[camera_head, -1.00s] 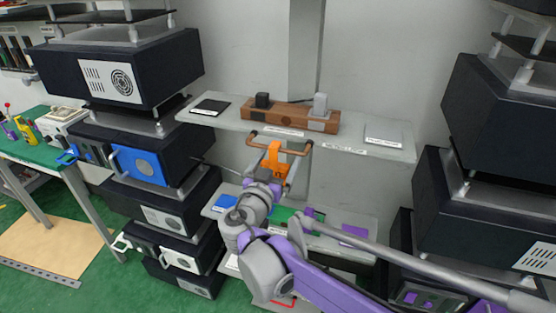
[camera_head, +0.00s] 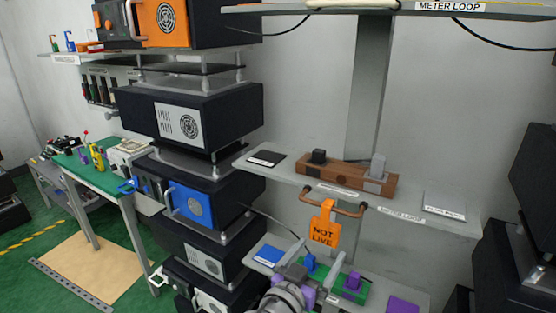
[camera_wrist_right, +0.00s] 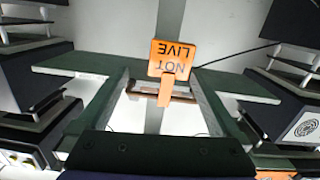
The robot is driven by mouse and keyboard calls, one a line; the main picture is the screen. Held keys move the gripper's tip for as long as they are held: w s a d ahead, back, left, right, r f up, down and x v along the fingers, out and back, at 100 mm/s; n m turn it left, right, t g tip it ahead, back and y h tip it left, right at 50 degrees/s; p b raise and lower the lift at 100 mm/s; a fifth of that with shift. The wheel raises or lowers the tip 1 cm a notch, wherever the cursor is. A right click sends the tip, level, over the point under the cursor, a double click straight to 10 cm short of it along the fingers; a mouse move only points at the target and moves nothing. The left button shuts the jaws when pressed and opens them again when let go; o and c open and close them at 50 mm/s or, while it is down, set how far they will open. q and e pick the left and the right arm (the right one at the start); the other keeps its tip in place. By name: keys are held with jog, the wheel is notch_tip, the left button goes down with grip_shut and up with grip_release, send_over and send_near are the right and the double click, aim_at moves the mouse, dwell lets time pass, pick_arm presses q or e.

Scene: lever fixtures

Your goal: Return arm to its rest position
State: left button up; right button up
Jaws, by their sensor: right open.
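My right arm comes up from the bottom of the head view. Its gripper (camera_head: 318,254) is open and empty, just below the orange NOT LIVE tag (camera_head: 324,226). The tag hangs from the copper-coloured bar (camera_head: 347,211) on the front of the grey shelf (camera_head: 420,211). In the right wrist view the tag (camera_wrist_right: 172,62) appears upside down between the spread fingers (camera_wrist_right: 150,90), apart from both. My left gripper is not in view.
A wooden block (camera_head: 345,178) with a black and a grey piece stands on the shelf. Below is a lower shelf with a blue pad (camera_head: 270,256), green block (camera_head: 325,278) and purple pad (camera_head: 402,305). Stacked dark units (camera_head: 195,115) stand left. A higher shelf (camera_head: 490,12) runs above.

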jog(key=s+d+f+n+g+y, duration=0.35)
jog(key=s+d+f+g, duration=0.5)
jog(key=f, duration=0.65)
jog(key=s+a+f+n+y, duration=0.2)
jog(key=s+f+y, duration=0.4)
jog(key=s, duration=0.4)
jog(key=shift+a+f+n, duration=0.15)
jog(key=shift+f+n, duration=0.3)
jog(key=shift+f, duration=0.05)
dwell(0.3)
